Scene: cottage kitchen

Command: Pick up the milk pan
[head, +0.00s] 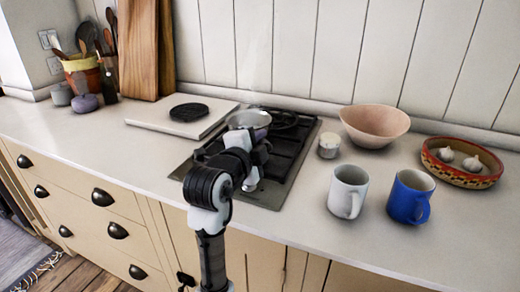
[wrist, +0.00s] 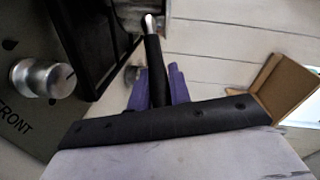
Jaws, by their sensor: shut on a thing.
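The milk pan (head: 250,119) is a small silver pan at the back left of the black hob. My arm hides its lower front, so I cannot tell whether it rests on the hob or is raised. In the wrist view a dark handle with a silver end (wrist: 151,45) runs between the purple fingers of my gripper (wrist: 157,78). The fingers are shut on this handle. The pan's bowl does not show clearly in the wrist view.
The hob (head: 268,190) has a silver knob (wrist: 42,78). To its right stand a small white pot (head: 329,146), a pink bowl (head: 374,124), a white mug (head: 348,191), a blue mug (head: 409,197) and a patterned bowl (head: 462,180). A white board (head: 150,116) lies left.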

